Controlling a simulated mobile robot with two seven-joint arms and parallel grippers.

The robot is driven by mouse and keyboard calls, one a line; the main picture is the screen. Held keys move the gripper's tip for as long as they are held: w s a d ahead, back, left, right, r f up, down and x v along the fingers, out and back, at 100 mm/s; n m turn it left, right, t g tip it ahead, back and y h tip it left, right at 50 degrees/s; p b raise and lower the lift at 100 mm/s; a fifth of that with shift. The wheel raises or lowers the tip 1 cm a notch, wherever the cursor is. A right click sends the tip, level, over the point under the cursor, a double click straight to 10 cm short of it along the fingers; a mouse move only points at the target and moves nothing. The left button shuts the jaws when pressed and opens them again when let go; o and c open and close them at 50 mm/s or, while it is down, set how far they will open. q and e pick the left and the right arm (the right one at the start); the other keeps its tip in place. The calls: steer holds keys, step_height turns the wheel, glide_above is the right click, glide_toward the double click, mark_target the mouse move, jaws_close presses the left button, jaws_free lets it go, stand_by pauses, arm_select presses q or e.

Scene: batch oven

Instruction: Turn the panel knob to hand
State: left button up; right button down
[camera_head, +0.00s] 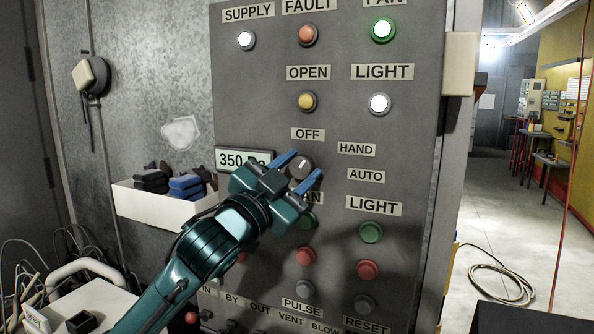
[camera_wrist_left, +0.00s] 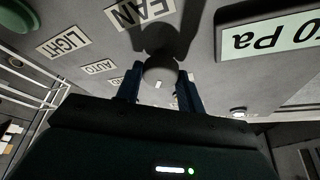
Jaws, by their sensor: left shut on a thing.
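The panel knob (camera_head: 301,166) is a round dark grey knob with a short white mark, on the grey control panel (camera_head: 410,130). The OFF label (camera_head: 308,135) is above it, the HAND label (camera_head: 356,149) to its upper right and the AUTO label (camera_head: 366,176) to its right. The white mark looks nearly upright, towards OFF. My left gripper (camera_head: 306,164) is shut on the knob, one blue finger on each side. In the left wrist view the knob (camera_wrist_left: 160,73) sits between the fingers (camera_wrist_left: 158,85). My right gripper is not in view.
Lit lamps, including a green one (camera_head: 383,29), are above the knob. Green and red buttons (camera_head: 368,270) are below. A pressure display (camera_head: 244,160) reading 350 is close to my left gripper. A white bin (camera_head: 165,205) hangs left of the panel. A hose (camera_head: 498,277) lies on the floor at right.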

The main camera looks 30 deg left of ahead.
arm_select(q)
steer(key=shift+m+g+h, duration=0.4)
steer(key=shift+m+h, duration=0.2)
steer(key=shift+m, duration=1.5)
steer(key=o, duration=1)
